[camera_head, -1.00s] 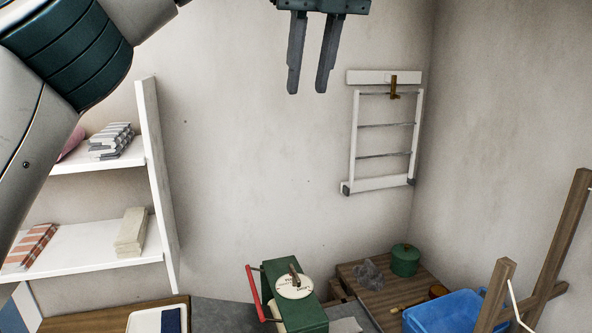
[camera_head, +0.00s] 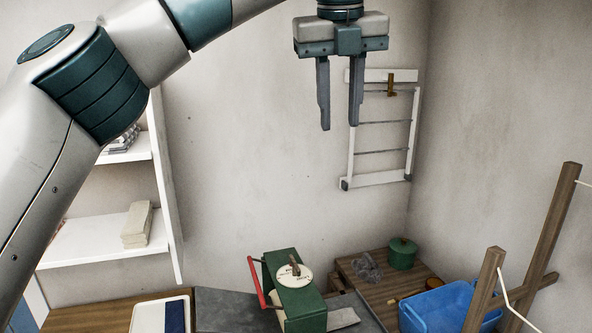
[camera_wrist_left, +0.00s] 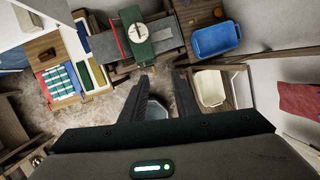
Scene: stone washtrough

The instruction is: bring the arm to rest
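My left gripper (camera_head: 339,127) hangs in the upper middle of the head view, fingers pointing down and apart, in front of the back wall. Nothing is between its fingers. In the left wrist view my left gripper (camera_wrist_left: 160,76) also shows two separated fingers, with the floor and a grey object far below between them. My left arm (camera_head: 90,75) comes in from the left and bends across the top. My right gripper is in neither view.
A green box with a red handle (camera_head: 293,290) stands below. A green pot (camera_head: 402,254) and a blue tub (camera_head: 440,307) are to its right. White shelves (camera_head: 100,242) stand at left, a white rack (camera_head: 381,183) hangs on the wall, and a wooden frame (camera_head: 553,232) stands at right.

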